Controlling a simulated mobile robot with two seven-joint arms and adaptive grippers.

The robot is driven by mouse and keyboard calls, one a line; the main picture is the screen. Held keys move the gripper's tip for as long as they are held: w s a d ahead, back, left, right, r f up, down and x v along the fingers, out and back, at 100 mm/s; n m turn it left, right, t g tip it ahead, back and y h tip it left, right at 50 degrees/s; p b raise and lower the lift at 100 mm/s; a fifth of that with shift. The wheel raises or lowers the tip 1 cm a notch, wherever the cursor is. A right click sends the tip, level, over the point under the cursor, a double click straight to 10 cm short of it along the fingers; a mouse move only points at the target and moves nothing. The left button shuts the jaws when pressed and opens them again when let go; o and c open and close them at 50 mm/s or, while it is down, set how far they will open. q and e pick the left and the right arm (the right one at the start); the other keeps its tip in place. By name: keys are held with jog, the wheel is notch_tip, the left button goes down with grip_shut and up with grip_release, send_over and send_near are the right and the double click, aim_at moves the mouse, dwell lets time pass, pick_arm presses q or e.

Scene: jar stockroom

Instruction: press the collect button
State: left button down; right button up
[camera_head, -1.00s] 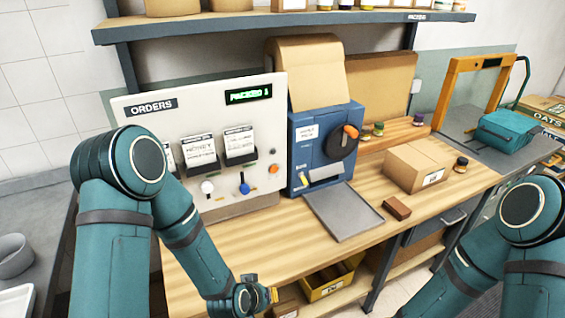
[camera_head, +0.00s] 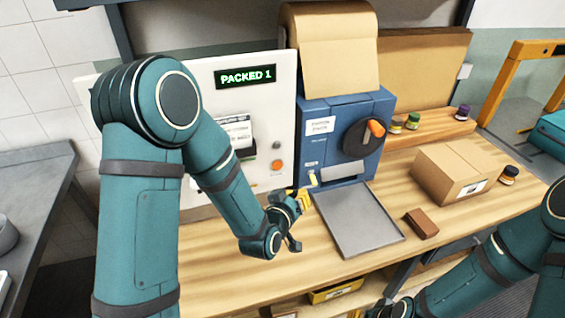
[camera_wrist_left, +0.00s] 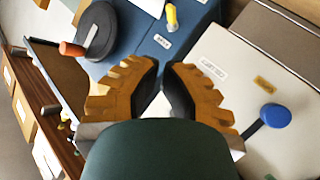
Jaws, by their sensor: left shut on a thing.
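The white orders panel (camera_head: 237,82) stands at the back of the bench, with a lit "PACKED 1" display (camera_head: 246,77). An orange round button (camera_head: 277,165) sits low on its right side; its label is too small to read. My left gripper (camera_head: 303,202) is below and right of that button, apart from it, in front of the blue machine. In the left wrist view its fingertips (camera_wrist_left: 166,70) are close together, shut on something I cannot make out. That view shows a blue knob (camera_wrist_left: 275,115) on the panel; the orange button is not visible there.
The blue machine (camera_head: 318,112) with its orange-handled crank (camera_head: 365,142) adjoins the panel. A grey tray (camera_head: 350,226) lies before it. A brown block (camera_head: 421,223), a carton (camera_head: 452,172) and small jars stand to the right. Front bench wood is clear.

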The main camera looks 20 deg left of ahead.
aim_at(277, 165)
pick_arm(q)
jog(key=shift+s, duration=0.15)
jog(key=shift+a, duration=0.1)
jog(key=shift+w+a+p, duration=0.2)
jog(key=shift+w+a, duration=0.6)
jog(key=shift+w, duration=0.45)
jog(key=shift+w+a+p, duration=0.2)
jog(key=shift+w+a, duration=0.6)
jog(key=shift+w, duration=0.4)
jog(key=shift+w+a+p, duration=0.2)
jog(key=shift+w+a, duration=0.6)
jog(key=shift+w, duration=0.45)
jog(key=shift+w+a+b, duration=0.25)
jog(key=shift+w+b, duration=0.1)
jog(key=shift+b, duration=0.1)
